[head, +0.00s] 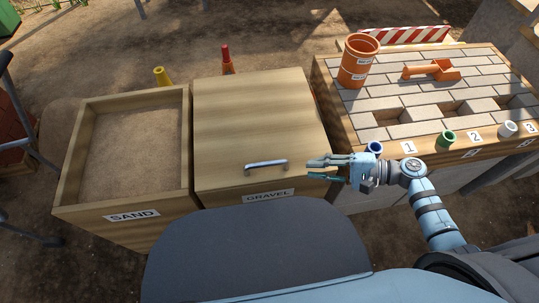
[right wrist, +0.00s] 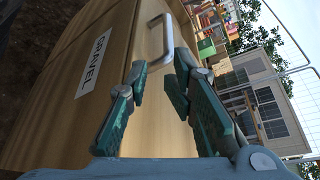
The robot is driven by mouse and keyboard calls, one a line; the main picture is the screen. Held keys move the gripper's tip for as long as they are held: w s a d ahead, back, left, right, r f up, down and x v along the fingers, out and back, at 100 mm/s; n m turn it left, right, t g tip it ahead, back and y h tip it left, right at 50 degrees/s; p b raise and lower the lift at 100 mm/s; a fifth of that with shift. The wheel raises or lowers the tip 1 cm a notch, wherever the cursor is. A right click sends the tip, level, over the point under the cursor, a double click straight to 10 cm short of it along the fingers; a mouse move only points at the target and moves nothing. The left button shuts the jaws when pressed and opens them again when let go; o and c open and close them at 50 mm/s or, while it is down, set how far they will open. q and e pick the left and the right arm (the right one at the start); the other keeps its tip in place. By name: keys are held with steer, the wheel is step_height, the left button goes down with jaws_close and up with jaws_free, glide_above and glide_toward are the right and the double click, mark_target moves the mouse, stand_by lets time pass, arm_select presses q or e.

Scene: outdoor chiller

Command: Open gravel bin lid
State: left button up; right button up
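The gravel bin (head: 262,190) has a closed wooden lid (head: 260,115) with a metal bar handle (head: 266,165) near its front edge and a GRAVEL label on its front. My right gripper (head: 314,168) is open and empty, just right of the handle, with its fingers pointing left towards it. In the right wrist view the handle (right wrist: 161,38) lies ahead of the open fingertips (right wrist: 160,75), apart from them. The label (right wrist: 94,63) shows at the left there. My left gripper is not in view.
An open sand bin (head: 130,150) stands left of the gravel bin. Cones (head: 228,62) stand behind the bins.

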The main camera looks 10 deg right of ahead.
glide_toward(264, 166)
steer(key=x, duration=0.3)
steer(key=b+x, duration=0.1)
steer(key=x, duration=0.6)
steer(key=shift+w+d+f, duration=0.1)
steer(key=shift+w+f, duration=0.25)
steer(key=shift+f, duration=0.05)
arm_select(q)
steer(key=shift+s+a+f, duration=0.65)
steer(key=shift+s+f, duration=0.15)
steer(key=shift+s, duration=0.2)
arm_select(e)
jaws_close()
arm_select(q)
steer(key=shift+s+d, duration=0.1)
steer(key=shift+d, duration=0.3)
